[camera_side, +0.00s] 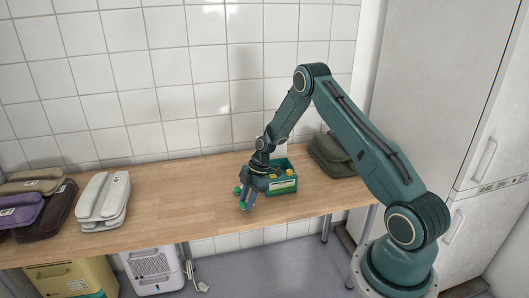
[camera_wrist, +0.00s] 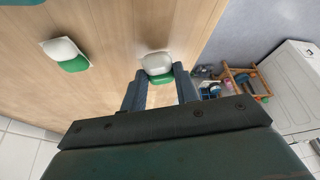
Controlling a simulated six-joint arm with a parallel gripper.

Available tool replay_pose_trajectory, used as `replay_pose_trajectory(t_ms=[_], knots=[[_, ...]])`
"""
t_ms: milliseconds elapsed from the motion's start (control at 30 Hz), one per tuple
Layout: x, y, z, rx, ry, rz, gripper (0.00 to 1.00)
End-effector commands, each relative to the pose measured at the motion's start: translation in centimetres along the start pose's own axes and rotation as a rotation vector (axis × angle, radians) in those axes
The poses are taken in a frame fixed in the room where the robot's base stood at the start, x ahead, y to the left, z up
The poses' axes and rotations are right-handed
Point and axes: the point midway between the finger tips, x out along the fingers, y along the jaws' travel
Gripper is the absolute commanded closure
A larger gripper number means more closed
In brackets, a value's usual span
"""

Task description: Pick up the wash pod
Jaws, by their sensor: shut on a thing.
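A wash pod (camera_wrist: 156,66), white on one half and green on the other, sits at the tips of my gripper (camera_wrist: 159,78) in the wrist view. My gripper is shut on it, with one finger on each side. In the side view my gripper (camera_side: 248,200) points down low over the front part of the table, and a small green bit of the held pod (camera_side: 243,206) shows at its tips. A second white-and-green pod (camera_wrist: 66,55) lies apart on the wood to the left in the wrist view. I cannot tell whether the held pod still touches the table.
A green box (camera_side: 283,186) with yellow things inside stands close to the right of my gripper on the wooden table (camera_side: 175,195). The table edge is near.

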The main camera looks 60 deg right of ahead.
Motion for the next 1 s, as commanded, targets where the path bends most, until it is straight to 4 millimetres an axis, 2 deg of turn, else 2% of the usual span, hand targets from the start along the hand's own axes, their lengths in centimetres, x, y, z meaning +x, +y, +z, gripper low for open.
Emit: replay_pose_trajectory(t_ms=[267, 700, 1000], knots=[[-4.3, 0.1, -1.8, -0.002, 0.001, 0.004, 0.92], [-13.0, 0.1, -5.3, -0.001, 0.000, 0.005, 0.92], [-16.1, 0.1, -6.6, 0.001, 0.001, 0.003, 0.92]])
